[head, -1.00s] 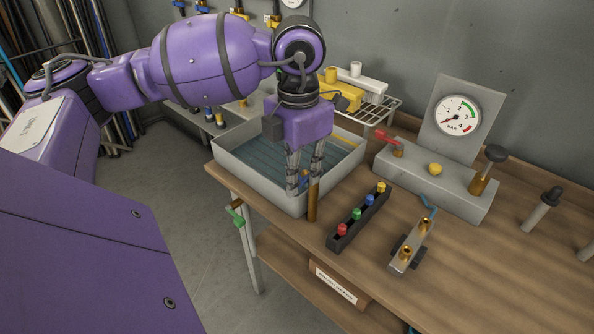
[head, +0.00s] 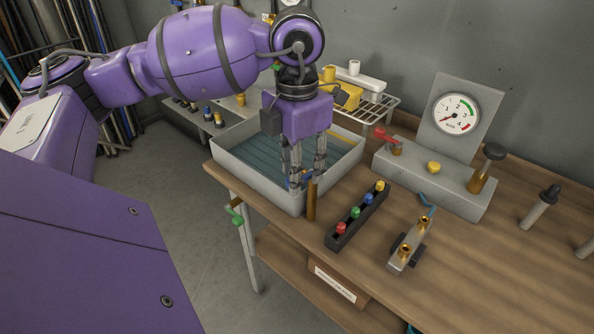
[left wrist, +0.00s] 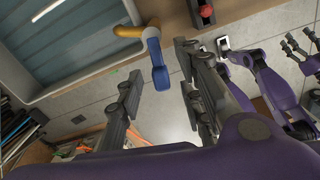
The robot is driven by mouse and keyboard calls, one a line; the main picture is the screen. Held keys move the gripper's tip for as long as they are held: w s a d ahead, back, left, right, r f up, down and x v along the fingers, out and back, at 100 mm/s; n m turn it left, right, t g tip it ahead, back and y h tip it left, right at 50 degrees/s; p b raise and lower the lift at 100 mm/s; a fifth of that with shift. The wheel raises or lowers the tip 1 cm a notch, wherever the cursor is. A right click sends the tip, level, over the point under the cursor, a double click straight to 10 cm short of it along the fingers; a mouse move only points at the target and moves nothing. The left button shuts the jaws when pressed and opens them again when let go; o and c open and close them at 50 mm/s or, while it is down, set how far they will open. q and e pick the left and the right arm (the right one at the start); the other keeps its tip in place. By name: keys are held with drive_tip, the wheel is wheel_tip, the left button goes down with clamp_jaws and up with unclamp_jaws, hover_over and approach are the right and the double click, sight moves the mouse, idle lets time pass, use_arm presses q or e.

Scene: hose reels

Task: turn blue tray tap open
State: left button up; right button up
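The blue tap handle (head: 308,177) sits at the top of a brass pipe (head: 311,204) by the near corner of the grey tray (head: 252,184). In the left wrist view the blue handle (left wrist: 158,66) hangs off the end of the brass pipe (left wrist: 134,31). My left gripper (head: 306,182) points down at the tap. In the left wrist view its fingers (left wrist: 160,95) are apart, with the handle's free end in the gap and no clear contact. Grey finger-like parts, possibly my right gripper (left wrist: 301,52), show at that view's right edge; their state is unclear.
A black rack (head: 357,218) with coloured knobs and a metal block with brass fittings (head: 408,247) stand right of the tap. A gauge panel (head: 460,115) with a red lever (head: 385,136) is behind. A green-handled tap (head: 235,215) hangs at the table's left edge.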

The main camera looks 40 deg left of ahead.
use_arm(q)
wheel_tip(320, 180, up, 11)
idle(0.3)
drive_tip(key=shift+f, duration=0.15)
idle(0.4)
